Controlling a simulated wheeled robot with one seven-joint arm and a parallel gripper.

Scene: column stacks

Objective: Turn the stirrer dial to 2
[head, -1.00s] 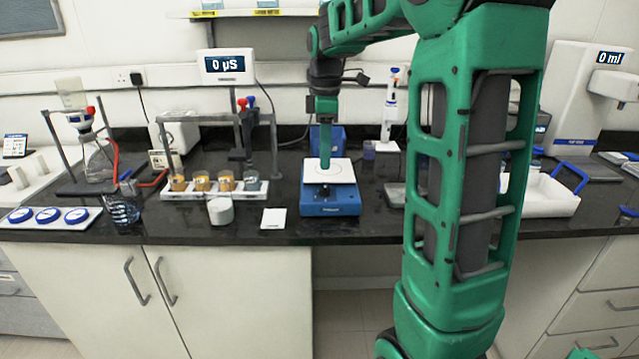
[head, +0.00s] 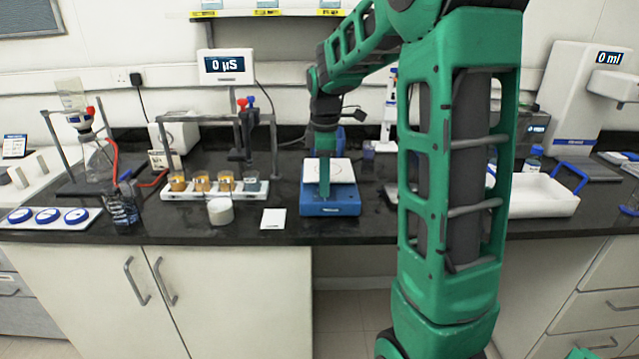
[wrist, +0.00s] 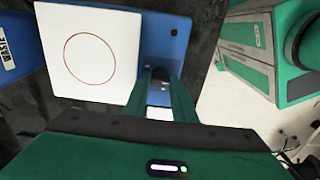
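The stirrer (head: 330,206) is a blue box with a white square top plate on the counter. In the wrist view its white plate (wrist: 90,50) carries a thin red circle, and its blue body (wrist: 172,35) shows beside it. The dark dial (wrist: 160,76) is on the blue body, partly hidden between my fingers. My gripper (wrist: 162,78) points at the dial, with its two green fingers apart, one on each side of it. I cannot see clear contact. In the head view my gripper (head: 324,190) is low at the stirrer's front, and the dial is hidden.
A white card (head: 273,218) and a white round container (head: 220,211) lie left of the stirrer. A rack with several amber beakers (head: 200,183) stands further left. A white tray with blue handles (head: 530,195) is on the right, beyond my arm.

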